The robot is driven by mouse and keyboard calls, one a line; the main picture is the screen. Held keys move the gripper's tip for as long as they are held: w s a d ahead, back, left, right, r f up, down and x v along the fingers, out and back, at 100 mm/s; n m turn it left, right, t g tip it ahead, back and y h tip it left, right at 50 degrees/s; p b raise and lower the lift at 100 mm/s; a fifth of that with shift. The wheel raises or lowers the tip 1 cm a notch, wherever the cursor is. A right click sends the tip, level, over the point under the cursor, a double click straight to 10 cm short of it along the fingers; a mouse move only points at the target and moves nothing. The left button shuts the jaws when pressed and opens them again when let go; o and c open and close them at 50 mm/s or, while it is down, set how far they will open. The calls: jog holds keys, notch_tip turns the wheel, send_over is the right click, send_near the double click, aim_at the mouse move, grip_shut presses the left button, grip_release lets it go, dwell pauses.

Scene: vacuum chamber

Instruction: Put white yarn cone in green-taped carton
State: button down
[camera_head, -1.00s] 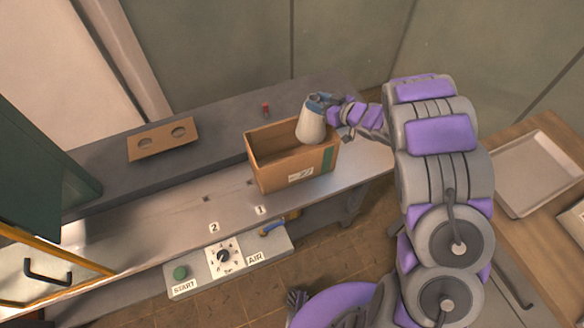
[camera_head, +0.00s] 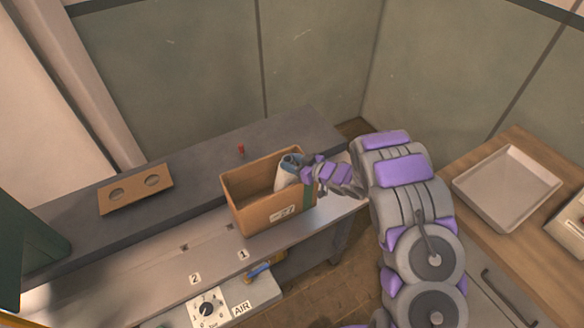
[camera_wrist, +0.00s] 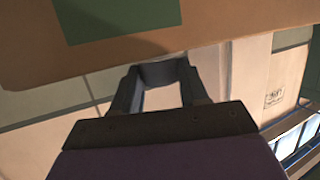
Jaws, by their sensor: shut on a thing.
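The open brown carton (camera_head: 262,214) stands on the bench, with a green tape strip (camera_head: 307,196) at its front right corner. The white yarn cone (camera_head: 285,178) is inside the carton's right end, its narrow top near the rim and its lower part hidden by the front wall. My gripper (camera_head: 294,161) is shut on the cone's top, reaching in over the right side. In the wrist view the gripper fingers (camera_wrist: 160,88) show below a cardboard wall with a green patch (camera_wrist: 115,15). I cannot tell whether the cone touches the carton floor.
A brown card with two holes (camera_head: 135,188) lies on the dark back ledge, and a small red item (camera_head: 241,150) stands behind the carton. A control box with a dial (camera_head: 207,309) is below the bench. A metal tray (camera_head: 507,187) is on the wooden counter at right.

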aim_at(288, 176)
jog(key=shift+a+f, duration=0.1)
jog(key=shift+f, duration=0.85)
jog(key=shift+r, duration=0.1)
jog(key=shift+f, duration=0.6)
jog(key=c, duration=0.6)
grip_release()
jog(key=shift+s+f, duration=0.1)
